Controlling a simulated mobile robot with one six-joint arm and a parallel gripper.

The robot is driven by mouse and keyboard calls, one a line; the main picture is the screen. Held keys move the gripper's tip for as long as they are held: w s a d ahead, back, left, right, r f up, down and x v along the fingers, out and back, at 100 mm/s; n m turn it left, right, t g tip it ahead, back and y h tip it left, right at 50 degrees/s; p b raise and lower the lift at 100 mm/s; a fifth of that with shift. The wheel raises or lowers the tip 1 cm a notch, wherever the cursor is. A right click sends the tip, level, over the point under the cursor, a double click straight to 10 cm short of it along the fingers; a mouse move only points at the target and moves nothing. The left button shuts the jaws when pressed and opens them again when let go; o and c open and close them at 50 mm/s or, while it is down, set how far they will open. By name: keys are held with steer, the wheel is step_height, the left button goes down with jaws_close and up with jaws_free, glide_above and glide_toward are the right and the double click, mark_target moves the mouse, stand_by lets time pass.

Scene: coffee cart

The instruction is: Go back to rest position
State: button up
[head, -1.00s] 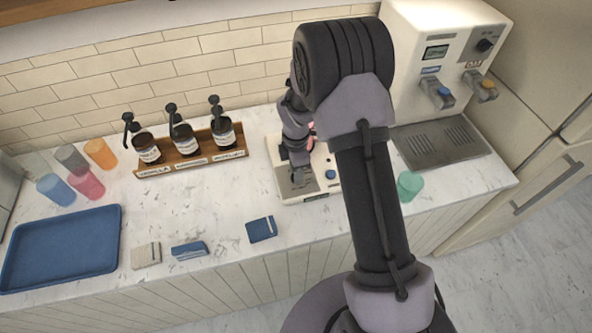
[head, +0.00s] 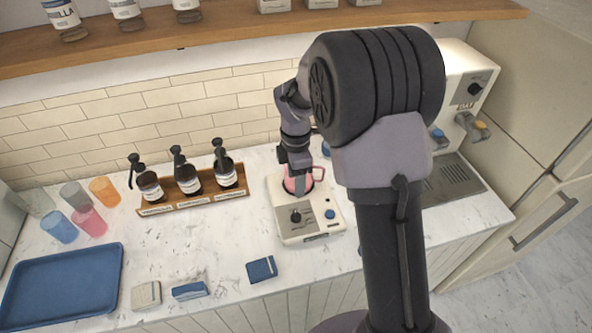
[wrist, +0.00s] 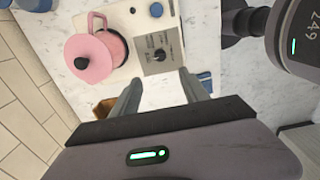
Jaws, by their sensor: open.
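My gripper (wrist: 160,78) is open and empty in the wrist view, its two fingers apart. A pink pot (wrist: 112,45) with a pink lid and black knob stands on a cream appliance (wrist: 152,42) with a dark dial and a blue button, to the left of my fingers in that view. In the head view my gripper (head: 297,168) is over the back part of the appliance (head: 312,232), close to the pink pot (head: 318,174). The pot is partly hidden there by my gripper.
Three pump bottles stand in a wooden rack (head: 205,201). Several coloured cups (head: 90,221) and a blue tray (head: 62,283) are at the left. A coffee machine (head: 470,85) is at the right, partly behind my arm. A wooden shelf (head: 240,36) runs above. The front counter holds small packets.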

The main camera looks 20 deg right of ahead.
step_height(320, 180, up, 2)
steer(key=shift+r, duration=0.1)
stand_by(0.4)
steer(key=s+a+m+t+y+b, duration=0.1)
steer(key=s+a+m+t+b, duration=0.1)
steer(key=s+m+b, duration=0.7)
steer(key=s+a+f+m+t+y+b, duration=0.1)
steer(key=s+a+m+t+b, duration=0.1)
steer(key=s+m+b, duration=0.7)
steer(key=s+m+t, duration=0.1)
steer(key=s+m, duration=0.3)
steer(key=s, duration=0.3)
steer(key=shift+m+t, duration=0.3)
steer(key=shift+t, duration=0.1)
steer(key=shift+s+a, duration=0.1)
